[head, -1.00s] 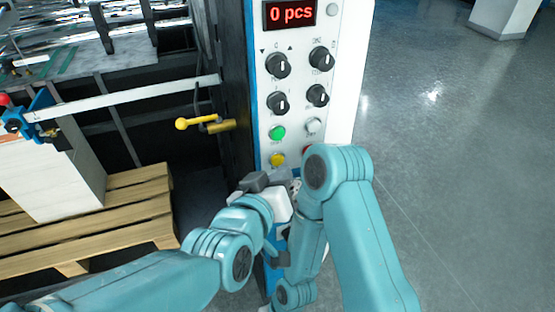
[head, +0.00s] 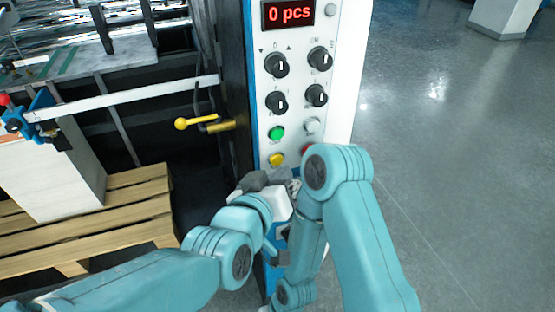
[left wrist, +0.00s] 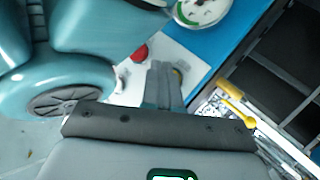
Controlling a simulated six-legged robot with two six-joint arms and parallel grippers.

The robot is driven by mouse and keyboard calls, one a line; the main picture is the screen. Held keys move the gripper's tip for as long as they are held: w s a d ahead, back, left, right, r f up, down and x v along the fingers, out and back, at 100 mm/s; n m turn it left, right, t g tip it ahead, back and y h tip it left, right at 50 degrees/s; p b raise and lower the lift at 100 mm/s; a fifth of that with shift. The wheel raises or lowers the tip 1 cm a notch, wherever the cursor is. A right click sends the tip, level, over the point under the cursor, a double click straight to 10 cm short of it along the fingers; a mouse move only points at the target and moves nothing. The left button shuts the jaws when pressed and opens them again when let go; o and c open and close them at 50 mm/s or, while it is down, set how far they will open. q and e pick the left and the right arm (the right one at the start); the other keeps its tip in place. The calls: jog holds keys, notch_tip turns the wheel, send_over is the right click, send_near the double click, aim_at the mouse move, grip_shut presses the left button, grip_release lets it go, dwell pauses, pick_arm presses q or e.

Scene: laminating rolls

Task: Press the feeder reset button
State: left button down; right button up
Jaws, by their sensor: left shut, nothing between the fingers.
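The control panel (head: 342,95) carries a green button (head: 276,133), a pale button (head: 312,125), a yellow button (head: 277,159) and a partly hidden red button (head: 308,149). I cannot read which is the feeder reset button. My left gripper (head: 267,178) is shut and empty, just below the yellow button in the head view. In the left wrist view its closed fingers (left wrist: 164,80) cover most of the yellow button (left wrist: 178,75); the red button (left wrist: 140,52) shows to their left. Contact cannot be told. My right arm bends in front of the panel; its gripper is not visible.
Above the buttons are several black knobs (head: 277,65) and a red "0 pcs" display (head: 288,12). A yellow-handled lever (head: 197,123) juts out left of the panel. A wooden pallet (head: 120,225) bears a pale stack (head: 60,175). Open floor (head: 450,150) lies right.

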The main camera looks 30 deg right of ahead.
pick_arm(q)
jog(key=shift+w+f, duration=0.1)
jog(key=shift+w+d+b, duration=0.15)
jog(key=shift+w+b, duration=0.2)
jog(key=shift+b, duration=0.1)
jog(key=shift+w+b, duration=0.3)
jog(key=shift+w, duration=0.1)
dwell(0.7)
jog(key=shift+s, duration=0.85)
